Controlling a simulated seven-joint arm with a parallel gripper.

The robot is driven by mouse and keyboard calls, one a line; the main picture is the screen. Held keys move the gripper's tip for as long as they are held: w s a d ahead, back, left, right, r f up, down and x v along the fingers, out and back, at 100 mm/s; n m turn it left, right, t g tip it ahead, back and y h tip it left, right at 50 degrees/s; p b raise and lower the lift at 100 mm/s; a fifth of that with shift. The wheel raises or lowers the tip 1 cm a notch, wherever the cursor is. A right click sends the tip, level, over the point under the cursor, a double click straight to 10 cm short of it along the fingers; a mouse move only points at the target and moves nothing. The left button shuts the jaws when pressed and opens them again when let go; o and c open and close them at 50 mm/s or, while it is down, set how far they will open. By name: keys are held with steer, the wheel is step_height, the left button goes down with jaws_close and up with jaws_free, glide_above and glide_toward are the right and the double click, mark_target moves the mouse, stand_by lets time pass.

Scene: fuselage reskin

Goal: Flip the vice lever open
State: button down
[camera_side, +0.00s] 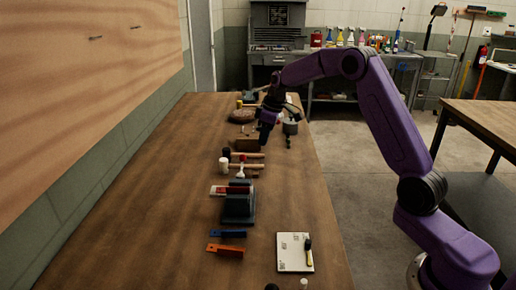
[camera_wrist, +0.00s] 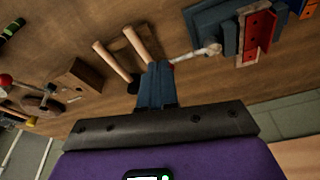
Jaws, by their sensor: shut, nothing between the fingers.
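The vice (camera_wrist: 212,24) is a blue-grey block at the upper right of the wrist view, with a red jaw piece (camera_wrist: 258,32) on it. A pale lever with a rounded knob (camera_wrist: 208,49) sticks out from its side toward my fingers. In the side view the vice (camera_side: 238,207) sits mid-table, with the small lever (camera_side: 240,172) at its far side. My gripper (camera_wrist: 158,66) is shut and empty, with its fingertips over the hammer handles and left of the lever knob. In the side view my gripper (camera_side: 263,144) hangs above the table beyond the vice.
Two wooden-handled hammers (camera_wrist: 136,43) lie by my fingertips. A wooden block (camera_wrist: 77,80) and a tool with a red knob (camera_wrist: 6,80) lie further left. In the side view, orange and blue clamps (camera_side: 226,249) and a white board (camera_side: 294,252) lie nearer the camera.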

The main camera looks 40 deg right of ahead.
steer(key=v, duration=0.5)
steer(key=shift+s+d+r, duration=0.1)
steer(key=shift+r, duration=0.25)
steer(key=s+a+r+n+g, duration=0.1)
steer(key=s+a+n, duration=0.2)
steer(key=s+a, duration=1.45)
steer(key=s+d+f+n, duration=0.1)
steer(key=s+f, duration=0.1)
steer(key=s, duration=1.1)
steer(key=s+d+f+n+g+h, duration=0.1)
steer(key=s+d+f+n, duration=0.1)
steer(key=s, duration=1.1)
steer(key=shift+s, duration=0.25)
